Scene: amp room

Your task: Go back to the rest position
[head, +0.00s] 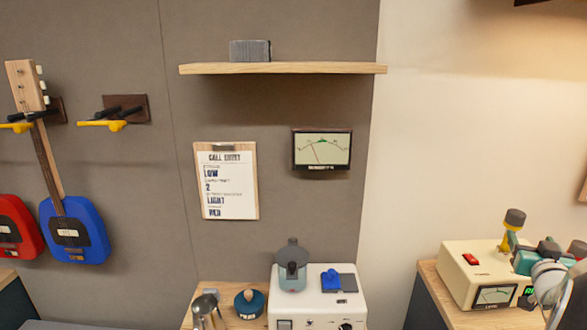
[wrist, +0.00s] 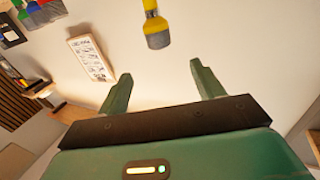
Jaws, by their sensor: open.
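My gripper (wrist: 160,72) is open in the wrist view, with its two green fingers wide apart and nothing between them. A yellow piece with a grey end (wrist: 156,28) shows beyond the fingertips, apart from them. In the head view, my teal gripper and arm are at the lower right, over the right side of a cream metered box (head: 462,268). A yellow and grey upright piece (head: 513,226) shows just behind or on that box; its base is partly hidden.
A wooden shelf (head: 310,69) carries a grey block (head: 250,51). A clipboard (head: 229,182) and a meter (head: 322,150) hang below. A white unit (head: 310,305) stands at bottom centre. A blue guitar (head: 73,230) hangs at left. The cream wall behind the metered box is bare.

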